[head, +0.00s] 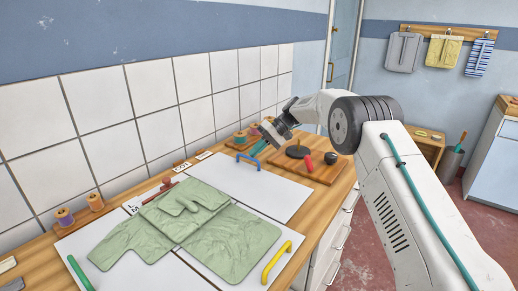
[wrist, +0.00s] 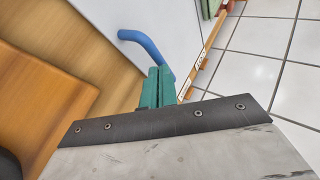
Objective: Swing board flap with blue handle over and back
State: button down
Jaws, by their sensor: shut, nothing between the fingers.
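The blue handle (head: 248,160) stands at the far edge of a flat white board flap (head: 268,188). In the wrist view the blue handle (wrist: 146,42) is a curved bar just beyond my fingertips, on the white flap (wrist: 188,25). My gripper (head: 259,148) is above and beside the handle in the head view. Its teal fingers (wrist: 155,85) are shut together with nothing between them. The handle is not between the fingers. Whether the fingertips touch it, I cannot tell.
A green shirt (head: 190,222) lies over the nearer panels. A yellow handle (head: 276,262), a green handle (head: 80,273) and a red handle (head: 160,190) mark other flaps. A wooden board (head: 315,168) with a black knob and a red item lies right of the blue handle. A tiled wall (head: 150,88) runs behind.

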jog(key=shift+s+a+f, duration=0.1)
jog(key=shift+a+f, duration=0.05)
jog(key=shift+f, duration=0.05)
